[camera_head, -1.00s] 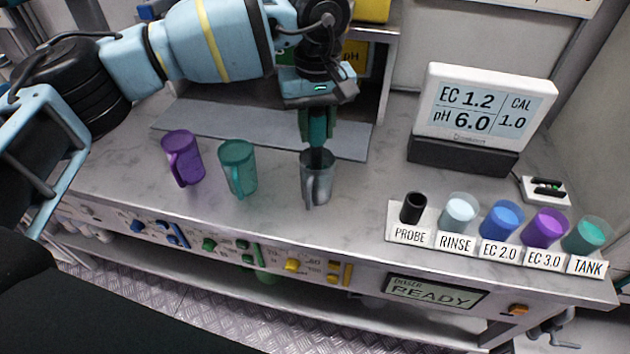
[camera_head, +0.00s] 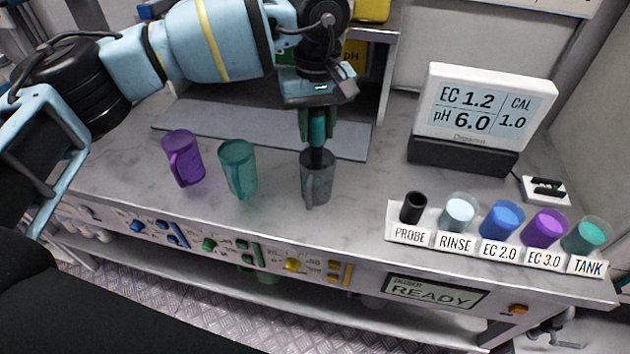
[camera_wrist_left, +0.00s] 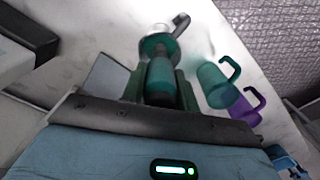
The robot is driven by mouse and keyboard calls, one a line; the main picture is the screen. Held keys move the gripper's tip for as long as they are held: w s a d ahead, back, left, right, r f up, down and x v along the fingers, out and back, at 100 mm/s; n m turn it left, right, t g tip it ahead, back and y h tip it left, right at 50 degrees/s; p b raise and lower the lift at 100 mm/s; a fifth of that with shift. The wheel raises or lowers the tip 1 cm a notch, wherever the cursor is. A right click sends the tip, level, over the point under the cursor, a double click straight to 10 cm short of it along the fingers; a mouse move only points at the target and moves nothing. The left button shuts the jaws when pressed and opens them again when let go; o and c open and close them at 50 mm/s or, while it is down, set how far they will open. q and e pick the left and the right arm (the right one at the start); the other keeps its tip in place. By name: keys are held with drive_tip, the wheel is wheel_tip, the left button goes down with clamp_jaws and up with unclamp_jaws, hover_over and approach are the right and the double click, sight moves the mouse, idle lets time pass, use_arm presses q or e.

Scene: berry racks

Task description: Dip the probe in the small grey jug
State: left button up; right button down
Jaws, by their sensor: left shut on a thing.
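The small grey jug (camera_head: 317,186) stands upright on the counter, to the right of the other jugs. My left gripper (camera_head: 316,126) is directly above it, shut on the probe (camera_head: 317,157), a dark and teal stick held upright. The probe's lower end is inside the jug's mouth; its tip is hidden by the jug. In the left wrist view the probe (camera_wrist_left: 160,75) sits between the fingers, with the grey jug (camera_wrist_left: 161,32) beyond it. My right gripper is not in view.
A teal jug (camera_head: 239,170) and a purple jug (camera_head: 184,160) stand to the left. At the right, a labelled rack (camera_head: 408,237) holds an empty black probe holder (camera_head: 413,207) and several cups. A meter display (camera_head: 485,108) stands behind it, reading EC 1.2, pH 6.0.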

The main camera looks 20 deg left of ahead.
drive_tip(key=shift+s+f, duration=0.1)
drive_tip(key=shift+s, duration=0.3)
use_arm(q)
drive_tip(key=shift+r, duration=0.1)
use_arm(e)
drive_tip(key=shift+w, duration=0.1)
